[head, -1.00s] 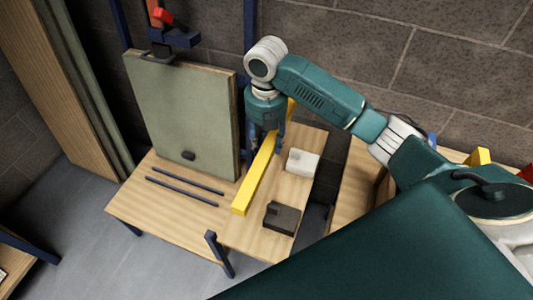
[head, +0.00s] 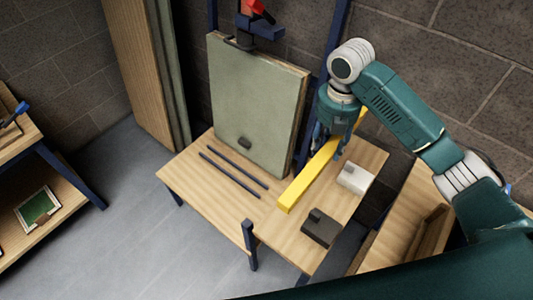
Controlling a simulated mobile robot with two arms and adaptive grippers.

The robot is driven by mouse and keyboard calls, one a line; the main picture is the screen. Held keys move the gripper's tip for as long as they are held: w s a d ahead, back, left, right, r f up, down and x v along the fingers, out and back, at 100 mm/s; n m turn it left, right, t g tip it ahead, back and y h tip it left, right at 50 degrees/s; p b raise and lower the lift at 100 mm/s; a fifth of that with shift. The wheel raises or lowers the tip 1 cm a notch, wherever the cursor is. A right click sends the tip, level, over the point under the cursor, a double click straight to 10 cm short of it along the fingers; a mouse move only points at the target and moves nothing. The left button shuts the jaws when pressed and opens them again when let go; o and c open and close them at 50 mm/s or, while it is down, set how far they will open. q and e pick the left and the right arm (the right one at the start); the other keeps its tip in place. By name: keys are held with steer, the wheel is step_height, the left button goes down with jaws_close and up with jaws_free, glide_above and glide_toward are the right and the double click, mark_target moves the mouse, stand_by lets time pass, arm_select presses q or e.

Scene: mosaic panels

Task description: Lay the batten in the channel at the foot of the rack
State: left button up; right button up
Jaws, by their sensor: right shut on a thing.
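The batten (head: 304,184) is a long yellow bar. My right gripper (head: 330,143) is shut on it near its far part, and the near end points toward the front of the table. The batten is right of the channel, formed by two thin dark blue rails (head: 229,176) on the wooden table. I cannot tell whether the batten touches the table. The rack (head: 339,31) has dark blue posts, and a grey-green panel (head: 256,105) stands upright against it behind the rails. My left gripper is out of view.
A white block (head: 355,178) and a dark block (head: 321,228) sit on the table (head: 215,205) right of the batten. A red and blue clamp (head: 254,22) is above the panel. A shelf unit (head: 60,195) stands at the left, with free floor between.

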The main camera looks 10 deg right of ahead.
mark_target(302, 177)
steer(key=shift+r, duration=0.1)
stand_by(0.3)
